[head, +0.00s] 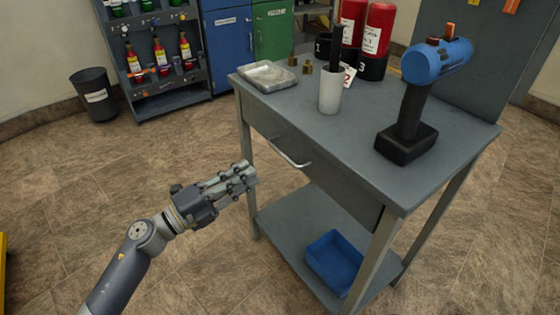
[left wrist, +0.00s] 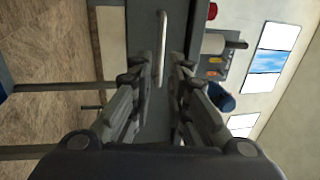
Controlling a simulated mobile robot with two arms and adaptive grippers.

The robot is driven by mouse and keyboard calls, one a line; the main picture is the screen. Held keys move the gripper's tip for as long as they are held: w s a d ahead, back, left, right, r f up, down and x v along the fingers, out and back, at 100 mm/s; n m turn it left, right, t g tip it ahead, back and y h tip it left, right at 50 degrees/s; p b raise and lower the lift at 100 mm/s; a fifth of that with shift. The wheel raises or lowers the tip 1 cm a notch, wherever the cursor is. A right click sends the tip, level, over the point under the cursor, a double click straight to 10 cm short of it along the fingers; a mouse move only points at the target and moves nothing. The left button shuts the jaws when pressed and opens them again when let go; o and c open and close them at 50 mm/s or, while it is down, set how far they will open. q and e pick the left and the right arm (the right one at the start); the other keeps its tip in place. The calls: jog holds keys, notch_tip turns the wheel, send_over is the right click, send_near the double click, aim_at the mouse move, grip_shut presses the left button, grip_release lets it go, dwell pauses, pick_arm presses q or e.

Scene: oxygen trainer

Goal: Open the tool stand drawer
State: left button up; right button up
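The grey tool stand (head: 350,105) stands right of centre in the head view. Its drawer (head: 325,160) is in the front face under the top and looks closed. A pale metal bar handle (head: 290,155) is on the drawer front; it also shows upright in the left wrist view (left wrist: 161,36), ahead of the fingers. My left gripper (head: 250,175) is left of the handle in the head view, apart from it. In the left wrist view its two fingers (left wrist: 164,75) are spread with an empty gap between them. My right gripper is not in view.
On the stand top are a blue power tool (head: 437,62), a white cup (head: 330,91), a metal tray (head: 268,75) and red cylinders (head: 377,30). A blue bin (head: 335,260) sits on the lower shelf. The floor (head: 80,205) before the stand is clear.

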aim_at(280, 151)
pick_arm(q)
jog(key=x, duration=1)
jog(key=shift+w+d+r, duration=0.15)
jog(key=shift+d, duration=0.05)
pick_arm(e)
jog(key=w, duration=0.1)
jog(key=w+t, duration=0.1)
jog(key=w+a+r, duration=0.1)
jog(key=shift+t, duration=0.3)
pick_arm(q)
grip_shut()
